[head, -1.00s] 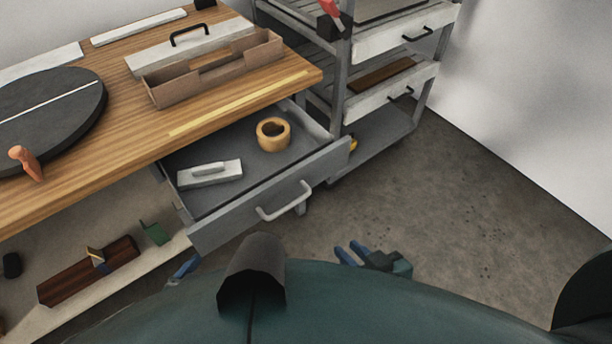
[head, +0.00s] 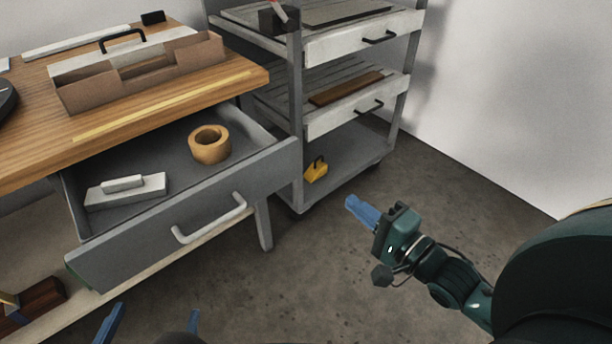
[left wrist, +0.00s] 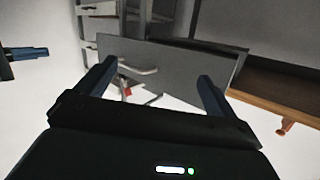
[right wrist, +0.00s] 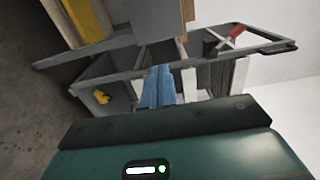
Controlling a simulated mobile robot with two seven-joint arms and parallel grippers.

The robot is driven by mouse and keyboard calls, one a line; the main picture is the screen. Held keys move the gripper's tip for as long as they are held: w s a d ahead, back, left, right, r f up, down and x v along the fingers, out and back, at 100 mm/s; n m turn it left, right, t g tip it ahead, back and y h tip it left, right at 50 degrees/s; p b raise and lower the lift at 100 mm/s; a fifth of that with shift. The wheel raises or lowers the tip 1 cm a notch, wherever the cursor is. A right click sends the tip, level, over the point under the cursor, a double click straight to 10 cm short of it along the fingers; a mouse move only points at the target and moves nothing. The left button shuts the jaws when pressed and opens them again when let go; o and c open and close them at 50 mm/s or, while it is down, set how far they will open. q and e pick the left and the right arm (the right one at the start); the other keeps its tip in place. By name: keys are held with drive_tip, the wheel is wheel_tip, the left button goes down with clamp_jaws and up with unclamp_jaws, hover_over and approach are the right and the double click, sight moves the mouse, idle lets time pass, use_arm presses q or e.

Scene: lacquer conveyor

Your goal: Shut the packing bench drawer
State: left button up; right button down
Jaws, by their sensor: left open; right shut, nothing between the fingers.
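The grey packing bench drawer (head: 185,240) is pulled out from under the wooden bench top (head: 150,115). Its bar handle (head: 210,220) is on the front panel and also shows in the left wrist view (left wrist: 137,69). Inside lie a tape roll (head: 209,146) and a pale block-like tool (head: 127,191). My left gripper (head: 152,320) is open and empty, low in front of the drawer; in the left wrist view the drawer front (left wrist: 185,65) shows beyond its fingers. My right gripper (head: 362,211) is shut and empty, right of the drawer and apart from it.
A grey shelf cart (head: 297,130) stands right of the bench, with a yellow object (head: 316,170) on its bottom shelf. A cardboard tray (head: 140,75) sits on the bench. A lower shelf (head: 125,290) runs under the drawer. The floor (head: 440,190) at right is clear.

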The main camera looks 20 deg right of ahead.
drive_tip(key=b, duration=0.3)
approach(298, 160)
drive_tip(key=x, duration=0.5)
use_arm(q)
drive_tip(key=shift+w+d+r+m+t+h, duration=0.1)
drive_tip(key=shift+d+m+t+h, duration=0.25)
drive_tip(key=shift+t, duration=0.25)
drive_tip(key=shift+d+r+m+t+h, duration=0.1)
drive_tip(key=shift+d+m+t+h, duration=0.15)
drive_tip(key=shift+t+h, duration=0.3)
use_arm(e)
drive_tip(key=shift+x, duration=0.9)
use_arm(q)
drive_tip(key=shift+a, duration=0.1)
